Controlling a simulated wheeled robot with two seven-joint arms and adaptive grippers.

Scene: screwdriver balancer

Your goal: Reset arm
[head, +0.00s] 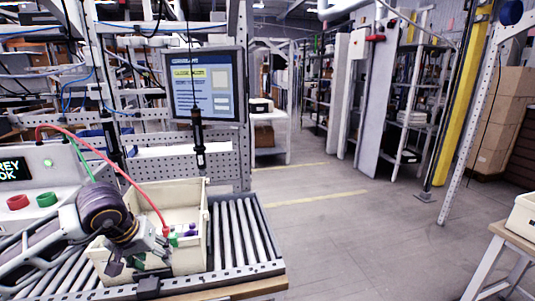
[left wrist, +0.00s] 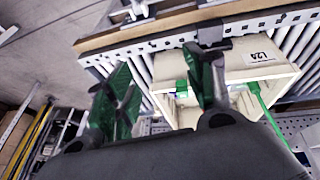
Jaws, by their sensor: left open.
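My left arm comes in from the left over the roller conveyor. My left gripper (head: 137,262) is at the front left side of a cream bin (head: 186,193). Small purple and green parts (head: 182,235) lie in the bin, partly hidden. A dark screwdriver (head: 198,140) hangs upright in front of the monitor, apart from my gripper. My right gripper is not in view.
The roller conveyor (head: 238,232) runs under the bin. A monitor (head: 203,84) stands behind it. The floor (head: 340,230) at the right is clear.

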